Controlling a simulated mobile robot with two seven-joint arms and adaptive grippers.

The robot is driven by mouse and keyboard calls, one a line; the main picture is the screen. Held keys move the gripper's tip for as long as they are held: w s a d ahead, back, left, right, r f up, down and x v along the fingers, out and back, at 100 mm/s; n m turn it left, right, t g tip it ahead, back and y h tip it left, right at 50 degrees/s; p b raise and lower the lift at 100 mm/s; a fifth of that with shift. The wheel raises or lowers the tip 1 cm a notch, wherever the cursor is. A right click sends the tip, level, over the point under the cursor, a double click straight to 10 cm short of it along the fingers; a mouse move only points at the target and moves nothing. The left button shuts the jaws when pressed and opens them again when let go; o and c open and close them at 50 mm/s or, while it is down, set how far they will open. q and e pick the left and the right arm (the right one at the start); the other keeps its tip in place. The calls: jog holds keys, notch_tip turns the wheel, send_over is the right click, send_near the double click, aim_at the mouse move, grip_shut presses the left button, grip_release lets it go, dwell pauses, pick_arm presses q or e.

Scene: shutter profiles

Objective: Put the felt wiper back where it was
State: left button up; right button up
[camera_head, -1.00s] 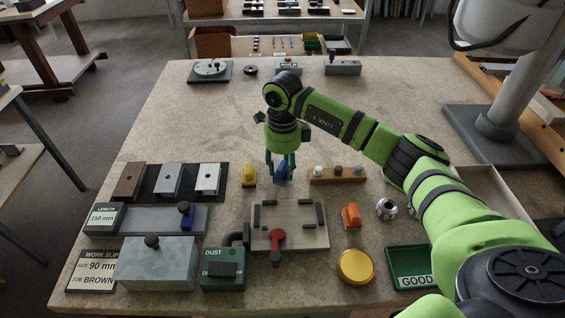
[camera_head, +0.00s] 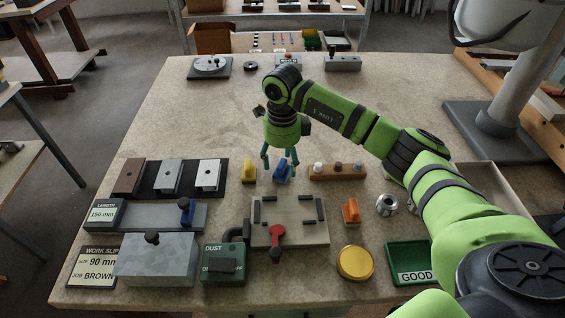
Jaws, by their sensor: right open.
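A small blue piece (camera_head: 282,174) stands on the bench between a yellow piece (camera_head: 249,172) and a wooden rack. It may be the felt wiper, but I cannot tell for sure from its look. My right gripper (camera_head: 281,166) is open above and around the top of the blue piece, its teal fingers spread apart. Whether a finger touches it is too small to tell. My left gripper is not in view.
The wooden rack (camera_head: 338,171) holds three round-topped pieces. In front are a pale fixture plate (camera_head: 290,232) with a red-handled clamp (camera_head: 277,238), an orange piece (camera_head: 350,211), a green DUST box (camera_head: 223,279) and a yellow disc (camera_head: 355,263).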

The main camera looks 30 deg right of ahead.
aim_at(282, 162)
notch_tip(282, 162, up, 11)
jog(key=b, duration=0.2)
dwell(0.4)
